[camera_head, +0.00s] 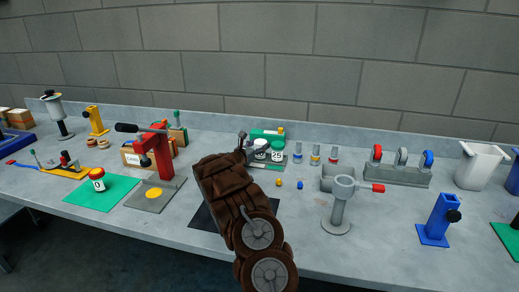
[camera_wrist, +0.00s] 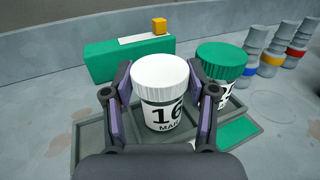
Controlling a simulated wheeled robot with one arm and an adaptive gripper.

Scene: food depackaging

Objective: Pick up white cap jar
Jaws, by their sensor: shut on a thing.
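The white cap jar (camera_wrist: 160,95) stands upright in the middle of the wrist view, with a white label reading 16. My gripper (camera_wrist: 160,105) has one finger on each side of it and is shut on the jar. The jar is over or in a grey tray (camera_wrist: 92,140); I cannot tell whether it is lifted. In the head view the white cap jar (camera_head: 261,147) shows at the back, beside my gripper (camera_head: 247,150). A green cap jar (camera_wrist: 222,68) stands just right of it, close to the right finger.
A green block (camera_wrist: 105,62) with a small yellow cube is behind the tray. Several banded cylinders (camera_wrist: 270,55) stand to the right. A red press (camera_head: 160,150) is left of my arm, and a grey clamp stand (camera_head: 340,205) is to the right.

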